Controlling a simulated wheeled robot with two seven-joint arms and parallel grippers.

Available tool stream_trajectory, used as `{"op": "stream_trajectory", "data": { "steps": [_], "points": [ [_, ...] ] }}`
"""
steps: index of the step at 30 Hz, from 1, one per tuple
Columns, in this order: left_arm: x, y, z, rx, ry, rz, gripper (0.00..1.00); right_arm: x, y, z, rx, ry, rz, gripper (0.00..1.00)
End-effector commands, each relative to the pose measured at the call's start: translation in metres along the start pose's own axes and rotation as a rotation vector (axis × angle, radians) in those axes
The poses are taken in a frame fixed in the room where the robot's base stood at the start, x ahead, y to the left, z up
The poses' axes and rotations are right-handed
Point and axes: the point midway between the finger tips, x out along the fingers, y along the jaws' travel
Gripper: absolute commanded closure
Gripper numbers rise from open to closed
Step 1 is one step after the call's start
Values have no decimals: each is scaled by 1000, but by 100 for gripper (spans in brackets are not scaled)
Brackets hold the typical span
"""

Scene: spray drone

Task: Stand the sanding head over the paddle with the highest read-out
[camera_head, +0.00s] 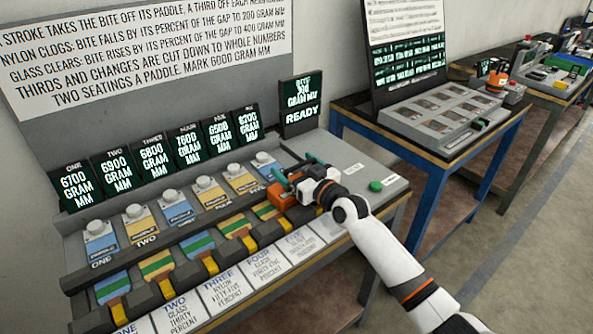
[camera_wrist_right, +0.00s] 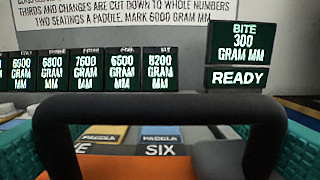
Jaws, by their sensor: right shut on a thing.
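The sanding head, orange with a dark handle, (camera_head: 281,196) is at the right end of the paddle row, around paddle six. My right gripper (camera_head: 298,168) is shut on its handle (camera_wrist_right: 160,107), with teal fingers at both sides in the right wrist view. The label SIX shows just beyond the handle. I cannot tell whether the head rests on the paddle or hangs above it; it hides paddle six. The read-outs show 6700 for one (camera_head: 77,185), 6900 for two, 6800 for three, 7600 for four, 6500 for five and 8200 for six (camera_wrist_right: 159,72). My left gripper is not in view.
A screen (camera_wrist_right: 236,55) reads bite 300 gram mm, ready. Paddles with striped ends, such as paddle one (camera_head: 112,286), lie along the bench before white cards. A green button (camera_head: 376,186) sits to the right. A blue table (camera_head: 432,160) with a panel stands beyond.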

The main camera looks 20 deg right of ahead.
Motion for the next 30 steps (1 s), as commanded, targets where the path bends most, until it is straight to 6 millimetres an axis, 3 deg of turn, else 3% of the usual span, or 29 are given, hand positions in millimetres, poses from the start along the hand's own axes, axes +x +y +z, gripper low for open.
{"op": "stream_trajectory", "data": {
  "steps": [12,13,14,23,30],
  "points": [
    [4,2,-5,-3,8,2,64,0,-1,-6,-1,-7,-2,49],
    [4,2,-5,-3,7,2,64,0,-1,-8,-1,-1,-1,6],
    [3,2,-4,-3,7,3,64,0,-1,-7,-1,-1,-1,1],
    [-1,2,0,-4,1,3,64,0,-1,-2,0,-2,-1,0],
    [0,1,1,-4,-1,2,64,-40,-1,-6,-2,1,-1,0]
  ]
}}
